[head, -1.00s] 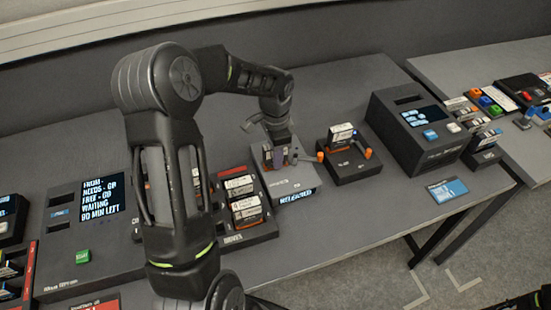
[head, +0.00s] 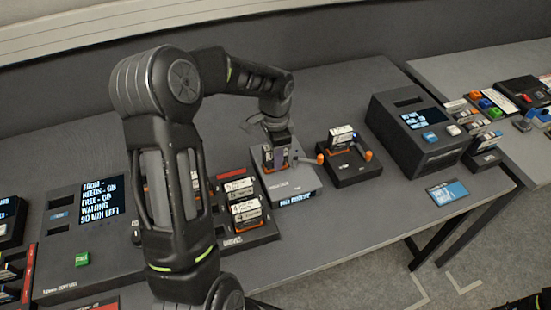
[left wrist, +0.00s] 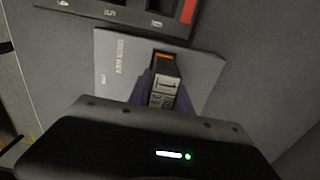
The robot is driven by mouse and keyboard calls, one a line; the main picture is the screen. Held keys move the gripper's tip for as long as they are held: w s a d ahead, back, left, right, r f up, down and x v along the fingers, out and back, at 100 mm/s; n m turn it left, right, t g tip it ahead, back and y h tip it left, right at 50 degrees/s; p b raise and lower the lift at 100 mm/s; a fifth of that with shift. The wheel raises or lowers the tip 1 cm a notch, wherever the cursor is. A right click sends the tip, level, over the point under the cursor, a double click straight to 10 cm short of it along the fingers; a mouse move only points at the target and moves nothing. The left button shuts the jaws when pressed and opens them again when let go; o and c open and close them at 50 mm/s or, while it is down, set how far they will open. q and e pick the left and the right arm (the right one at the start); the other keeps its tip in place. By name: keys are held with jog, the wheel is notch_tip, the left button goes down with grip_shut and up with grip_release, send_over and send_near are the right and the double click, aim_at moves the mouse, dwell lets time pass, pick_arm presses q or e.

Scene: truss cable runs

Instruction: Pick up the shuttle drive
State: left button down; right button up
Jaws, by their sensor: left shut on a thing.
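The shuttle drive (left wrist: 165,80) is a small block with a pale labelled face and an orange end in the left wrist view. In the head view, part of it (head: 267,156) shows beside the fingers of my left gripper (head: 276,153). My left gripper (left wrist: 162,92) is shut on the drive, with a dark purple finger on each side. The drive is at the top of a grey dock box (head: 288,187) with a lit strip on its front. I cannot tell whether it is clear of the dock. My right gripper is not in view.
A rack of drives (head: 250,233) is to the left. A black machine with a screen (head: 416,130) stands further right. Bare tabletop lies behind the dock.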

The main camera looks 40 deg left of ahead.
pick_arm(q)
notch_tip(320, 180, up, 10)
jog(key=shift+f+b, duration=0.25)
jog(key=shift+b, duration=0.35)
